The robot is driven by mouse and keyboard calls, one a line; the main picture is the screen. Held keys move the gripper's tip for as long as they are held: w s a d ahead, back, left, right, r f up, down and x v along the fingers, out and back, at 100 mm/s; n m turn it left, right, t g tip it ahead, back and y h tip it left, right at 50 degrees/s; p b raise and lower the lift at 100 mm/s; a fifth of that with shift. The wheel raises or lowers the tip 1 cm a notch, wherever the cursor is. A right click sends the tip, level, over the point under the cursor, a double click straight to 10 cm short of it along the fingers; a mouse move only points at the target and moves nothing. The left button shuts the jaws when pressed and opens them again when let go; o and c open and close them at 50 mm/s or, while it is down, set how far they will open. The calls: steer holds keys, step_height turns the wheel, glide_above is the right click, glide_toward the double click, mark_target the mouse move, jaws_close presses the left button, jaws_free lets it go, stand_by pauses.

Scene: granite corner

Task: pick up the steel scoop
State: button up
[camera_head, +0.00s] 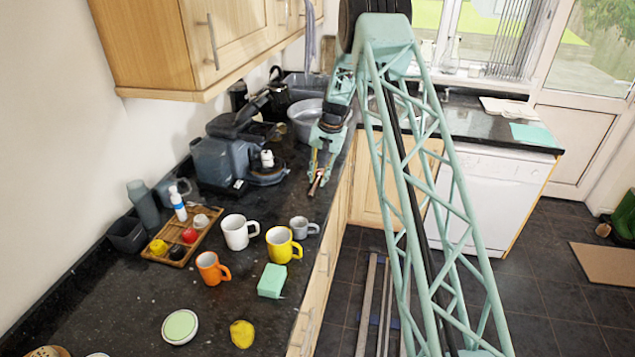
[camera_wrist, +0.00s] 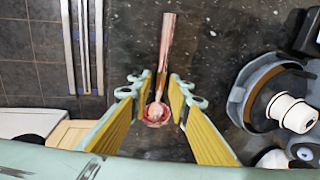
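The scoop (camera_wrist: 166,48) shows in the wrist view as a shiny, copper-tinted handle pointing up the picture, with a small round reddish bowl (camera_wrist: 155,113) at its lower end. My gripper (camera_wrist: 160,82) is open, with one yellow-padded finger on each side of the scoop. Gaps show between the fingers and the scoop. In the head view my gripper (camera_head: 322,165) points down over the counter's front edge, and the scoop's handle (camera_head: 315,186) sticks out below it. I cannot tell how far the fingertips are above the counter.
The dark counter (camera_head: 130,300) holds a grey machine (camera_head: 225,160) left of my gripper. A grey mug (camera_head: 302,227), a yellow mug (camera_head: 281,246) and a white mug (camera_head: 237,232) stand nearer. A grey basin (camera_head: 303,115) lies behind. The counter edge drops to the floor on the right.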

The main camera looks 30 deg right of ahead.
mark_target(318, 179)
steer(key=shift+c, duration=0.2)
stand_by(0.3)
jaws_close()
steer(key=shift+r, duration=0.15)
steer(key=shift+r, duration=1.55)
steer(key=shift+s+r, duration=0.15)
steer(key=s+a, duration=0.1)
steer(key=s, duration=0.4)
steer(key=s+a+r+b, duration=0.1)
steer(key=s+a, duration=0.1)
steer(key=s, duration=0.3)
steer(key=s+a, duration=0.1)
steer(key=s, duration=0.4)
steer(key=shift+a+r, duration=0.2)
steer(key=shift+a, duration=0.05)
